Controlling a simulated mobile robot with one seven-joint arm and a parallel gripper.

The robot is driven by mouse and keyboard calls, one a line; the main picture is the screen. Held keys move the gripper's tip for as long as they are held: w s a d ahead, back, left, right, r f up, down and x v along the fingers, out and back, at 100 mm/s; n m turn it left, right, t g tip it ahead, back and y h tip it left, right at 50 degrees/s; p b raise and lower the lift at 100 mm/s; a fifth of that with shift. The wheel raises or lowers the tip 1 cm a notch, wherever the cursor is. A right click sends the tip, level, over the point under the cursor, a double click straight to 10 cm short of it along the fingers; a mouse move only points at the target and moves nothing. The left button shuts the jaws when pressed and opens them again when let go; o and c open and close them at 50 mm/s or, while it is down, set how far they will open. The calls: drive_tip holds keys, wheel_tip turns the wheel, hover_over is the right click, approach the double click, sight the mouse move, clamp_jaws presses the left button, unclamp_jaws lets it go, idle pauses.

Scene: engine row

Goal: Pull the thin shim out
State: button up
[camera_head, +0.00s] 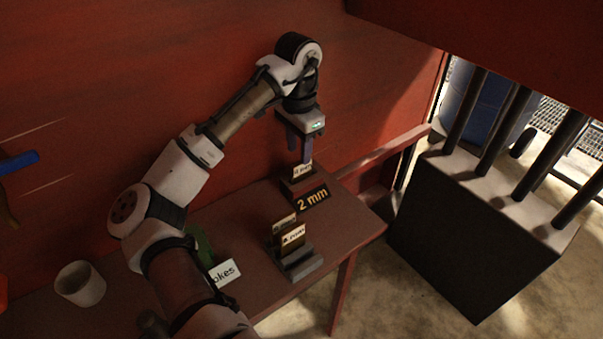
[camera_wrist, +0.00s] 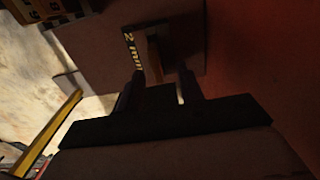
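A small shim with a white label (camera_head: 302,172) stands upright in a dark holder (camera_head: 299,186) near the back of the brown table. A black "2 mm" sign (camera_head: 313,198) is in front of that holder and also shows in the wrist view (camera_wrist: 132,52). My gripper (camera_head: 304,160) points down at the labelled shim, its fingertips close behind or over its top. In the wrist view my gripper (camera_wrist: 160,80) has its two fingers apart, with a brownish upright piece (camera_wrist: 154,58) ahead between them. I cannot tell whether a finger touches it. The shim's lower part is hidden.
A slotted grey block (camera_head: 300,265) with labelled plates (camera_head: 291,236) stands at the table's front. A white sign (camera_head: 223,274), a green object (camera_head: 203,246) and a white cup (camera_head: 80,284) are further left. A red wall rises behind; a dark block with rods (camera_head: 480,235) stands right.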

sight(302, 177)
drive_tip(key=f, duration=0.3)
drive_tip(key=f+p, duration=0.1)
drive_tip(key=shift+s+d+f, duration=0.2)
drive_tip(key=shift+d+f, duration=0.15)
drive_tip(key=shift+f, duration=0.05)
clamp_jaws()
